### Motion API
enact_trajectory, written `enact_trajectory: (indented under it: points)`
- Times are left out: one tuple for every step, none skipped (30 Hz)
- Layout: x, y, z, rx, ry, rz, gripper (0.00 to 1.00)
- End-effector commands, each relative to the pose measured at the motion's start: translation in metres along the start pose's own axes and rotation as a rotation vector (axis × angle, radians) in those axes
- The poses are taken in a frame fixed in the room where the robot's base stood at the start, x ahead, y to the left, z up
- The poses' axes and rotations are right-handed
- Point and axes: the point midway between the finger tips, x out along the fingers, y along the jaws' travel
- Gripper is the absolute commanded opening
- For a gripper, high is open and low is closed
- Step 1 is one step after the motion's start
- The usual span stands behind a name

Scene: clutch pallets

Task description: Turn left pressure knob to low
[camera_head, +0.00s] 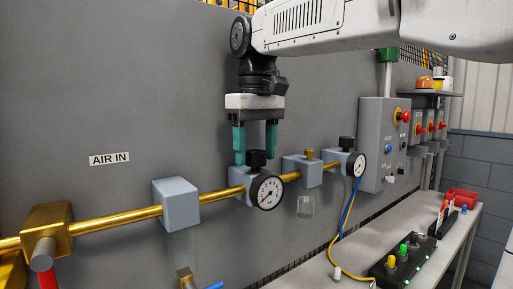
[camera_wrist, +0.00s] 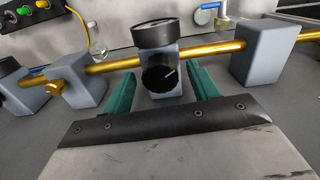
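The left pressure knob (camera_head: 256,159) is a black knob on top of a grey regulator block (camera_head: 240,180) on the brass pipe. A round white gauge (camera_head: 267,192) sits on the block's front. In the wrist view the knob (camera_wrist: 158,76) shows a pale pointer line towards the upper right. My gripper (camera_head: 255,157) points down over this block, with its teal fingers apart on either side of the knob. The wrist view shows the open fingers (camera_wrist: 161,88) with visible gaps to the knob. The gauge reading is too small to tell.
A second black knob (camera_head: 346,142) and gauge (camera_head: 356,164) stand farther right on the brass pipe (camera_head: 118,221). A grey block with a brass fitting (camera_head: 309,153) lies between. The grey wall panel (camera_head: 110,110) is close behind. A control box (camera_head: 377,125) and bench are at right.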

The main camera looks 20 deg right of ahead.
Motion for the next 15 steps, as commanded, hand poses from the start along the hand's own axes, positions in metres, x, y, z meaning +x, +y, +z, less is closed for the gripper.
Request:
enact_trajectory:
  points:
    - [-0.0001,-0.0001,-0.0001,0.000,0.000,0.000,0.48]
    - [-0.0001,-0.0001,-0.0001,0.000,0.000,0.000,0.40]
    - [-0.0001,-0.0001,-0.0001,0.000,0.000,0.000,0.29]
    - [-0.0001,-0.0001,-0.0001,0.000,0.000,0.000,0.20]
    - [-0.0001,-0.0001,-0.0001,0.000,0.000,0.000,0.15]
    - [-0.0001,-0.0001,-0.0001,0.000,0.000,0.000,0.15]
    - [-0.0001,-0.0001,-0.0001,0.000,0.000,0.000,0.15]
    - [-0.0001,-0.0001,-0.0001,0.000,0.000,0.000,0.15]
    - [-0.0001,-0.0002,-0.0001,-0.001,0.000,0.000,0.15]
    - [-0.0001,-0.0002,-0.0001,-0.003,0.000,0.000,0.15]
    - [-0.0001,-0.0002,-0.0001,-0.005,0.000,0.000,0.15]
    - [-0.0002,-0.0002,-0.0001,-0.010,0.000,0.000,0.15]
    - [-0.0002,-0.0002,-0.0001,-0.015,0.000,0.000,0.15]
    - [-0.0002,-0.0002,-0.0001,-0.021,0.000,0.000,0.15]
    - [-0.0002,-0.0001,-0.0001,-0.033,0.000,0.000,0.15]
